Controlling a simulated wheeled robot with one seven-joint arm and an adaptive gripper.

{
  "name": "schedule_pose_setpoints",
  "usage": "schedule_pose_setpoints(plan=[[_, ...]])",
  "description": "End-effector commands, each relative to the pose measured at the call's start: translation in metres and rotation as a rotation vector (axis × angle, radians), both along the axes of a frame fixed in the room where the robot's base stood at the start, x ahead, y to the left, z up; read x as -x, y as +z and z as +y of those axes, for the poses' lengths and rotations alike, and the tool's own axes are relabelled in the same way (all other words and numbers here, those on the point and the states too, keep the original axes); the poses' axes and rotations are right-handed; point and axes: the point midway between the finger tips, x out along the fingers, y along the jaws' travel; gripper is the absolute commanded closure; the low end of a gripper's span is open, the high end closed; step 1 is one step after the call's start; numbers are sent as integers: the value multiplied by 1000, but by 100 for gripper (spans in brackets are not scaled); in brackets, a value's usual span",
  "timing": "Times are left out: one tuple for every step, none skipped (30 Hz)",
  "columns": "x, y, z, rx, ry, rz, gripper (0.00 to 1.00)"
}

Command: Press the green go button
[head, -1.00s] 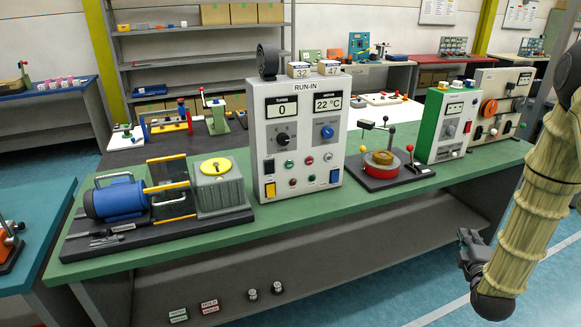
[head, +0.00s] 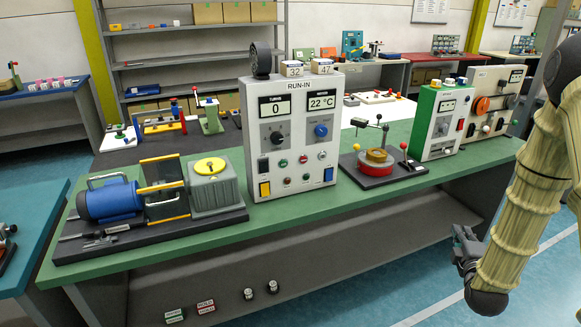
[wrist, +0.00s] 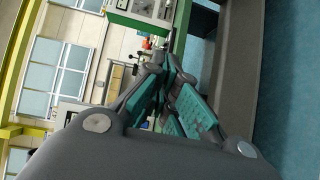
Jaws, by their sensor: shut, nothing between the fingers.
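The RUN-IN panel (head: 293,140) stands upright on the green bench, with displays reading 0 and 22 °C. A green button (head: 283,163) sits on its face, left of a red and a white button, below the left dial. Its label is too small to read. My gripper (head: 465,248) hangs at the right, in front of the bench and well apart from the panel. In the wrist view my gripper (wrist: 173,98) shows teal finger pads with nothing held; the green button cannot be made out there.
A blue motor rig (head: 150,200) stands left of the panel. A turntable device (head: 378,163) and a green-sided box (head: 440,122) stand right. The green bench top (head: 320,198) has a bare front strip. The floor (head: 400,275) in front is clear.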

Motion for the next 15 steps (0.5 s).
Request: schedule_pose_setpoints(plan=[[1,-2,1,-6,1,5,100],[2,-5,3,-14,1,10,100],[3,-10,5,-32,1,21,100],[5,-16,8,-50,1,32,100],[7,-23,11,-74,1,47,100],[11,-34,17,-111,-1,71,100],[15,-45,22,-146,-3,94,100],[20,-56,28,-183,-7,118,100],[28,-72,36,-240,-14,155,100],[34,-85,43,-284,-21,183,100],[41,-97,49,-329,-31,213,100],[51,-114,58,-390,-46,253,100],[59,-126,65,-435,-59,282,100],[67,-138,72,-478,-74,311,100],[79,-154,80,-534,-97,349,100]])
